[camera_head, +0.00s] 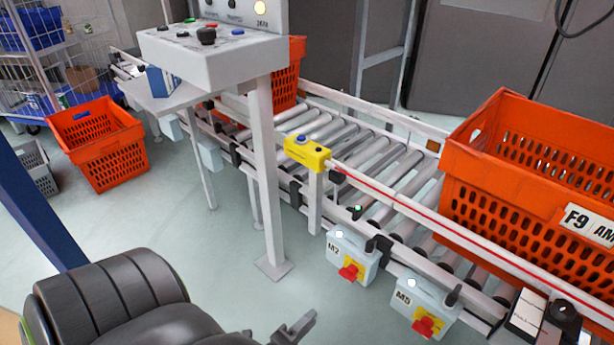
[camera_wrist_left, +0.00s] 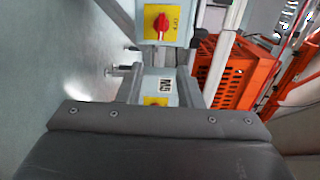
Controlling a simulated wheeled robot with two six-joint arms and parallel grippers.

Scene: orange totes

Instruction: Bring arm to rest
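My left arm comes in at the bottom left of the head view. My left gripper (camera_head: 296,328) shows as small grey finger parts at the bottom edge, over the floor and in front of the conveyor. It touches nothing that I can see, and its lower part is cut off, so the finger gap is unclear. My right gripper is in neither view.
The roller conveyor (camera_head: 370,165) runs diagonally, with an orange tote (camera_head: 490,185) at right. Switch boxes (camera_head: 352,258) (camera_head: 424,307) stick out from its near side. A control panel (camera_head: 215,60) stands on a post. Another orange tote (camera_head: 103,150) stands on the floor.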

